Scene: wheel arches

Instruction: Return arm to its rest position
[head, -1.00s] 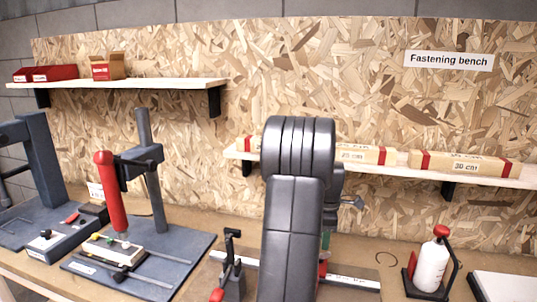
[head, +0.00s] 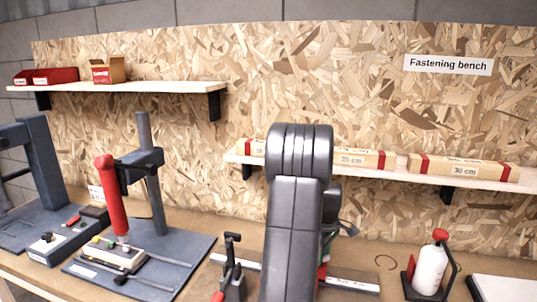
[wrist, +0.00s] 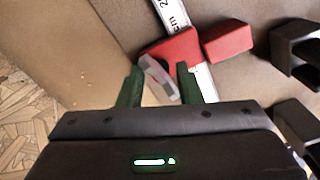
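My gripper (wrist: 158,84) shows in the wrist view as two green fingers standing apart, with a gap between them. A red clamp block (wrist: 176,48) on a steel ruler (wrist: 166,14) is just past the fingertips. In the head view my dark arm rises in front of the bench at centre and hides most of the gripper.
The bench carries a red-handled press (head: 112,195) at left, a small black toggle clamp (head: 232,262) beside my arm, and a white bottle with red cap (head: 430,268) at right. A low shelf (head: 393,170) with boxes runs behind my arm; a higher shelf (head: 150,86) is at left.

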